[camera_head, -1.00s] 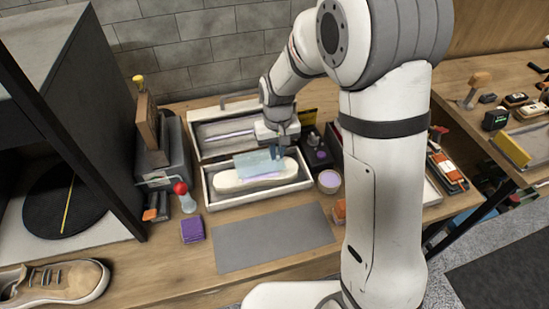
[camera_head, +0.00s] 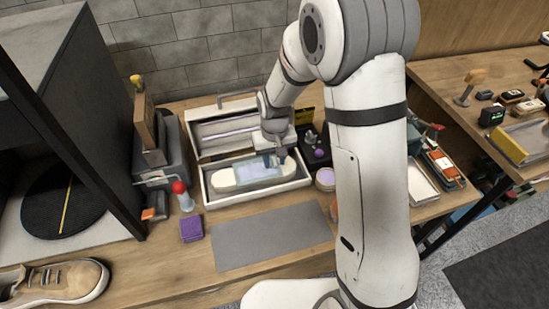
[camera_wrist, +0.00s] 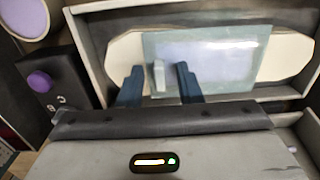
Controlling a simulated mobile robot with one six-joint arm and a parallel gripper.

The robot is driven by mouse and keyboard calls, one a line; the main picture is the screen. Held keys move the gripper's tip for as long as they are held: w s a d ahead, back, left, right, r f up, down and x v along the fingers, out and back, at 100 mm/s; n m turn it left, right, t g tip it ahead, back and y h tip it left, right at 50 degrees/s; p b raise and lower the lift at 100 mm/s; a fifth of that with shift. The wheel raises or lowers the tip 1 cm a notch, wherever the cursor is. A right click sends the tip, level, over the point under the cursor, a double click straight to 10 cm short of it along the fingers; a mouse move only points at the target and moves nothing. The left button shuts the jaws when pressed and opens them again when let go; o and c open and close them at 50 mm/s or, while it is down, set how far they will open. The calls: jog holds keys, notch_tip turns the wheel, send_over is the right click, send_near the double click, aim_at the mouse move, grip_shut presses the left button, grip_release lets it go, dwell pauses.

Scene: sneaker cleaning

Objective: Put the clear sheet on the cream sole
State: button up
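The clear sheet (camera_head: 258,171), pale blue and see-through, lies across the middle of the cream sole (camera_head: 225,179). In the wrist view the sheet (camera_wrist: 215,50) covers the middle of the sole (camera_wrist: 286,56), whose two ends stick out past it. The sole rests in the white-walled open box (camera_head: 300,184). My gripper (camera_head: 275,160) is low over the sheet's right part. In the wrist view my gripper (camera_wrist: 159,72) has its dark fingers apart, with the sheet's small pale tab (camera_wrist: 158,79) between them and gaps on both sides.
The box's raised lid (camera_head: 225,131) stands behind. A round purple-topped jar (camera_head: 326,178) and a dark holder with a purple knob (camera_wrist: 40,81) stand to the box's right in the head view. A grey mat (camera_head: 270,238) lies clear in front; a purple block (camera_head: 191,228) stands left.

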notch_tip(320, 180, up, 12)
jog(key=b, duration=0.1)
jog(key=s+d+r+m+t, duration=0.1)
jog(key=s+d+r, duration=0.2)
jog(key=s+d, duration=0.4)
jog(key=s+d+r+m+t, duration=0.2)
jog(key=s+d, duration=0.5)
jog(key=s, duration=0.5)
jog(key=shift+s+d+r, duration=0.2)
jog(key=shift+d+r, duration=0.1)
jog(key=shift+r, duration=0.55)
jog(key=shift+c, duration=0.5)
